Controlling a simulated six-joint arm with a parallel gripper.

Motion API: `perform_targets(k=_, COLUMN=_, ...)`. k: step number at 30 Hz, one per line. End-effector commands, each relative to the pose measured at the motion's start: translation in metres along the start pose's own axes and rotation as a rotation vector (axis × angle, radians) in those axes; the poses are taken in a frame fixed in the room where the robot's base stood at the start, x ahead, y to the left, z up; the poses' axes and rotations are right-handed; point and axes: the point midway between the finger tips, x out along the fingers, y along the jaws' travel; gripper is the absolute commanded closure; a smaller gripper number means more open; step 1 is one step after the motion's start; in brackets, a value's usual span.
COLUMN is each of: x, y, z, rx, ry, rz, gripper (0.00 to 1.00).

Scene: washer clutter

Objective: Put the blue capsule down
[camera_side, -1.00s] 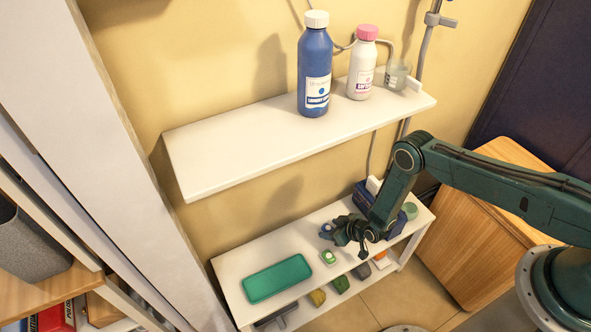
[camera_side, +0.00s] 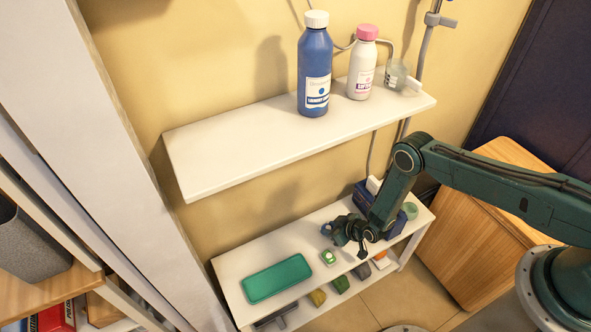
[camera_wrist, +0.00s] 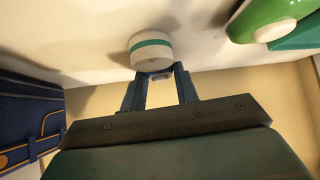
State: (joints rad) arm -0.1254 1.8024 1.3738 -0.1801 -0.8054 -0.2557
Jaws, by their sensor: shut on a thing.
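The blue capsule (camera_side: 326,229) is at the tips of my gripper (camera_side: 338,234), low over the back of the lower white shelf (camera_side: 232,264). In the wrist view my gripper (camera_wrist: 158,78) has its two fingers close together, with a pale round piece with a green band (camera_wrist: 151,48) at the tips. The fingers hide part of the held thing, and I cannot tell whether it touches the shelf. A green and white capsule (camera_side: 328,257) lies on the shelf just in front, and its green body shows at the upper right of the wrist view (camera_wrist: 262,18).
A teal tray (camera_side: 277,278) lies left on the lower shelf. The upper shelf (camera_side: 215,150) holds a blue bottle (camera_side: 314,72), a white bottle with pink cap (camera_side: 361,70) and a clear cup (camera_side: 395,74).

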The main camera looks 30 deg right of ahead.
Motion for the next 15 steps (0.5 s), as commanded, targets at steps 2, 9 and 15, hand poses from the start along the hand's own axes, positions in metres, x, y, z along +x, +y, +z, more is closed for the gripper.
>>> perform_targets(k=2, x=0.0, y=0.0, z=0.0, rx=0.0, ry=0.0, rz=0.0, gripper=0.95)
perform_targets(k=9, x=-0.002, y=0.0, z=-0.003, rx=0.0, ry=0.001, rz=0.0, gripper=0.95)
perform_targets(k=15, x=-0.009, y=0.0, z=-0.011, rx=0.0, ry=0.002, rz=0.0, gripper=0.95)
